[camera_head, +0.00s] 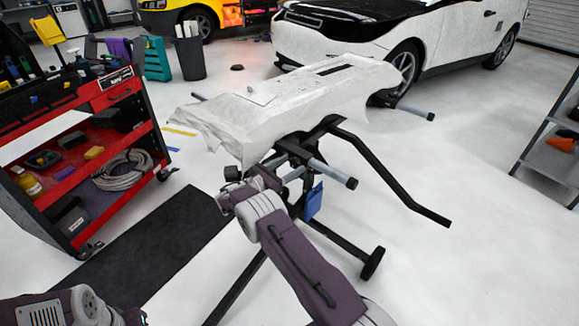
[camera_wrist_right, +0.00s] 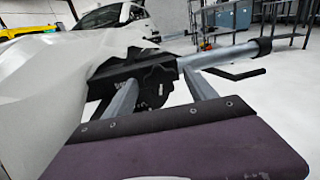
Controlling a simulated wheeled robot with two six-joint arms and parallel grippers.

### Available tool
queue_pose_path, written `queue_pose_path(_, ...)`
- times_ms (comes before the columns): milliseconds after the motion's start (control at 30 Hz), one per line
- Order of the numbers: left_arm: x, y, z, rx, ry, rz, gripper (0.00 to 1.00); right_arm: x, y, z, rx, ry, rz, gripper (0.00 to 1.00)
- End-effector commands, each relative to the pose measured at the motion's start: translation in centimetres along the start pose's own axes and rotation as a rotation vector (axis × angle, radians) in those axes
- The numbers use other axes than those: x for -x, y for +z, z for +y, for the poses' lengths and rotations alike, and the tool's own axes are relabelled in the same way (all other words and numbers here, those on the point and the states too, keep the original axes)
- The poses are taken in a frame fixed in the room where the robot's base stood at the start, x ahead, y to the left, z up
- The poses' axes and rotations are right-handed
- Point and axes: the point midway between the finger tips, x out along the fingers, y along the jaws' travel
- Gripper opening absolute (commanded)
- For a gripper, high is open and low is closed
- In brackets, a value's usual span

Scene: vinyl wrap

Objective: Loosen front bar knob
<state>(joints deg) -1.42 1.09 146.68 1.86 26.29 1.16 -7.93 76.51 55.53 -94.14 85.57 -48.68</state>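The front bar (camera_head: 331,172) is a grey tube with a black end cap on the black stand, below the white-covered panel (camera_head: 300,95). It also shows in the right wrist view (camera_wrist_right: 225,56), running to the upper right. My right gripper (camera_head: 236,182) is beside the stand, under the panel's near end. In the right wrist view its two grey fingers (camera_wrist_right: 160,94) are apart. A black lobed part (camera_wrist_right: 153,84), seemingly the knob and its bracket, shows between and beyond them; I cannot tell whether they touch it. My left gripper is out of view; only part of that arm shows.
A red tool cart (camera_head: 110,90) stands at the left beside a black floor mat (camera_head: 150,245). The stand's black bent leg (camera_head: 395,180) extends right. A white car (camera_head: 400,35) is behind, and a grey shelf (camera_head: 550,150) is at the right. Open floor lies between.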

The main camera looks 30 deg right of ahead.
Motion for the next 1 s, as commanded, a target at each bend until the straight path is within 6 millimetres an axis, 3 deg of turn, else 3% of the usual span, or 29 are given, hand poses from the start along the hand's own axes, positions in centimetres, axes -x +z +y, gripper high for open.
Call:
queue_pose_path(100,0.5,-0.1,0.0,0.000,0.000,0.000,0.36,1.3,0.2,0.1,0.000,0.003,0.000,0.65)
queue_pose_path(400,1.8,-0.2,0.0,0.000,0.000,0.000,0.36,7.6,0.1,0.1,0.001,0.004,0.000,0.65)
queue_pose_path(500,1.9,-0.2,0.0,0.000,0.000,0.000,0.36,8.7,0.0,0.0,0.001,0.001,0.000,0.65)
queue_pose_path(1000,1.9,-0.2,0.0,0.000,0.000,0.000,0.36,8.9,0.0,-0.1,0.001,-0.002,0.000,0.65)
